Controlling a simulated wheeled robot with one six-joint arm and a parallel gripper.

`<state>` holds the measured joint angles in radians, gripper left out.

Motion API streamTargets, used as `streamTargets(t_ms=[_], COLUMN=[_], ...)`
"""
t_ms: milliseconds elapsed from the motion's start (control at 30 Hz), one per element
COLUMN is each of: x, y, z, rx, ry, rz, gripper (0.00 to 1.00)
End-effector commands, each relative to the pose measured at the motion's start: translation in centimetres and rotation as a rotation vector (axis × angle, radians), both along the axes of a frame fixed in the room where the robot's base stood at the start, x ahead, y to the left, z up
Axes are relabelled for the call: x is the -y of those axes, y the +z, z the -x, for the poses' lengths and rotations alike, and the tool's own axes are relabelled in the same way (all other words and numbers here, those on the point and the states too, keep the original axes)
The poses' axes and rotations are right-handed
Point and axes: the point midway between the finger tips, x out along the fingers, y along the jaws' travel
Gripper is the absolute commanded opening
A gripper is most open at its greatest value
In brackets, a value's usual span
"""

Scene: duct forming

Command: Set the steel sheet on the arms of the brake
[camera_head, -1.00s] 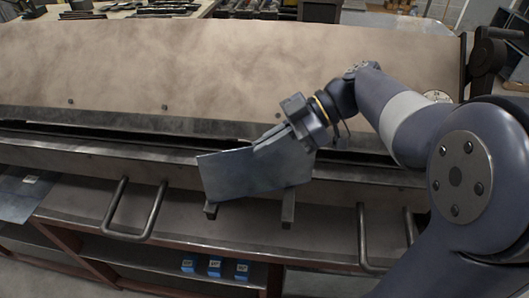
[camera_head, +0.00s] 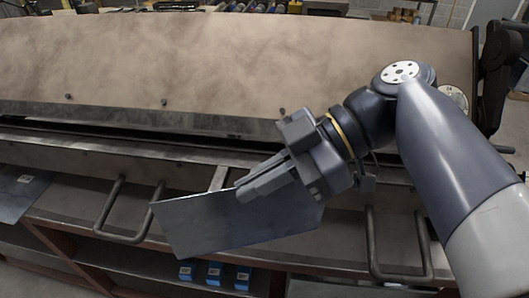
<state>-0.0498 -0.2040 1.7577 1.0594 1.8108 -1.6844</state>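The steel sheet (camera_head: 225,228) is a flat grey rectangle, tilted, held in front of the brake. My gripper (camera_head: 245,190) is shut on its upper right edge. The sheet hangs out past the front of the brake (camera_head: 270,70), which has a broad brown-grey upper face and a dark slot along its lower edge. One support arm (camera_head: 218,178) of the brake shows just above the sheet's top edge. The other arm is hidden behind the sheet and my gripper. The sheet appears apart from the arms, though its height above them is hard to tell.
Bent bar handles stick out at the brake's front, one at left (camera_head: 127,222) and one at right (camera_head: 397,262). Another sheet (camera_head: 22,192) lies at far left. Several small blue boxes (camera_head: 214,273) sit on the shelf below.

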Motion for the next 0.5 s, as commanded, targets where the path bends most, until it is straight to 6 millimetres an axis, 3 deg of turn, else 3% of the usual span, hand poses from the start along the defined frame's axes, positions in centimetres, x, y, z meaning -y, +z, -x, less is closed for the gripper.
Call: streamTargets(t_ms=[100,300,400,500], x=[-0.1,-0.3,-0.5,-0.7], y=[-0.1,0.1,0.9,2.4], z=[1.8,3.3,2.3,-0.5], rx=[0.004,0.003,0.001,0.000], ry=[0.001,-0.003,-0.032,-0.098], rz=[0.000,-0.001,0.001,0.004], gripper=[0.00,0.00,0.00,0.00])
